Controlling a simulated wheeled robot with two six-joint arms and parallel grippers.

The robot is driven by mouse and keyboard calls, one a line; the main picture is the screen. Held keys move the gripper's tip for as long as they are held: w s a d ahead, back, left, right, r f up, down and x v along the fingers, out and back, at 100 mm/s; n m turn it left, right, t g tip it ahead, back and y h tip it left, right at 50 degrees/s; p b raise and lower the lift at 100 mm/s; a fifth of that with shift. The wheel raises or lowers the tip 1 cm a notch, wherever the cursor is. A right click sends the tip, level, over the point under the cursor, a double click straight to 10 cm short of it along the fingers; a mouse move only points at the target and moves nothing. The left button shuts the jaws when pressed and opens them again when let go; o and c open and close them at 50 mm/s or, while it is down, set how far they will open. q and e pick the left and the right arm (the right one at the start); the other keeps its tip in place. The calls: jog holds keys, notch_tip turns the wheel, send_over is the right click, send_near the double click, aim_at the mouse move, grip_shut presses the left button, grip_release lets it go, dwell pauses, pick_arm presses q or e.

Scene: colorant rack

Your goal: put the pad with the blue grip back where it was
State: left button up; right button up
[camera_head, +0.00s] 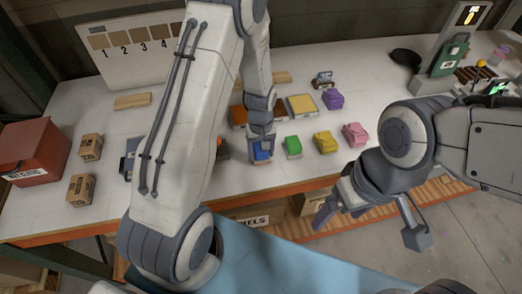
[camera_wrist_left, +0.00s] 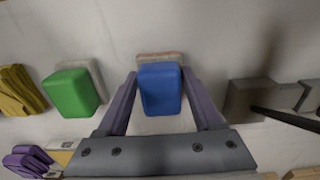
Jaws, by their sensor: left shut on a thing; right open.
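The pad with the blue grip (camera_head: 262,152) is at the left end of a row of coloured-grip pads near the table's front edge. My left gripper (camera_head: 261,146) is shut on it from above. In the left wrist view, the blue grip (camera_wrist_left: 160,88) sits between the two fingers, with a pale, reddish-edged base showing behind it. I cannot tell whether the pad touches the table. My right gripper (camera_head: 371,225) is open and empty, off the table's front edge.
Green (camera_head: 292,146), yellow (camera_head: 326,142) and pink (camera_head: 356,134) pads stand to the right. A purple pad (camera_head: 333,99) is behind, near a yellow-filled tray (camera_head: 302,105). Boxes (camera_head: 81,189) and a red bin (camera_head: 34,151) are at left. A numbered board (camera_head: 120,45) stands behind.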

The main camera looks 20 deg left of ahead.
pick_arm(q)
jog(key=shift+f, duration=0.15)
jog(key=o, duration=1.4)
jog(key=shift+o, duration=0.2)
jog(key=shift+r, duration=0.65)
notch_tip(320, 180, up, 11)
jog(key=b, duration=0.2)
